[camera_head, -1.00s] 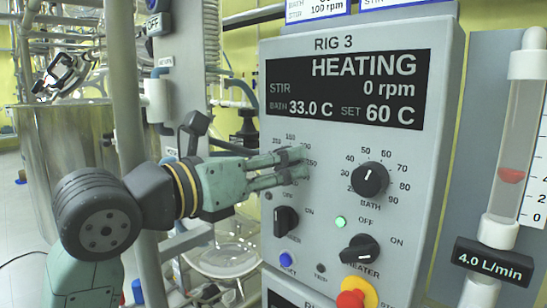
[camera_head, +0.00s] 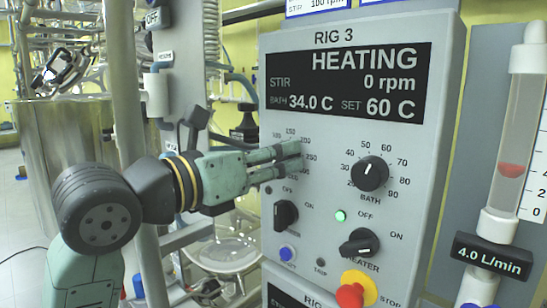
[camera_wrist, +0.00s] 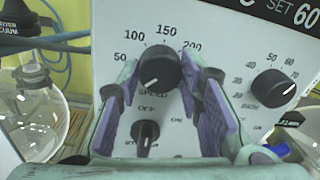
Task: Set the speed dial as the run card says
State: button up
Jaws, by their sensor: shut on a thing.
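The speed dial (camera_wrist: 159,68) is a round black knob on the grey Rig 3 panel (camera_head: 350,140). In the wrist view its white mark points to the lower left, below the 50. My gripper (camera_wrist: 168,80) is shut on the dial, with a purple-padded finger on each side. In the head view my gripper (camera_head: 301,157) reaches the panel from the left, and its fingers hide the dial. The display (camera_head: 345,82) reads HEATING, stir 0 rpm, bath 34.0 C, set 60 C. A card (camera_head: 316,10) above the panel is cut off; "100 rpm" shows.
The bath dial (camera_head: 369,174) is right of my fingers. Below are a black stir switch (camera_head: 286,215), a heater switch (camera_head: 359,242), a blue button (camera_head: 287,254) and a red stop button (camera_head: 350,295). A flow tube (camera_head: 513,150) stands at the right, glassware at the left.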

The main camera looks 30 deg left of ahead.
jog(key=shift+b, duration=0.35)
jog(key=m+b, duration=0.2)
jog(key=m, duration=0.1)
jog(key=shift+f+b, duration=0.15)
jog(key=shift+b, duration=0.2)
jog(key=shift+r+m+y+b, duration=0.2)
jog(key=shift+m+b, duration=1.45)
jog(key=shift+m, duration=1.85)
jog(key=shift+r+m+y+b, duration=0.1)
jog(key=shift+m+y+b, duration=0.2)
jog(key=shift+m+b, duration=2.3)
jog(key=shift+m+p, duration=0.95)
jog(key=shift+m, duration=0.15)
jog(key=o, duration=1.2)
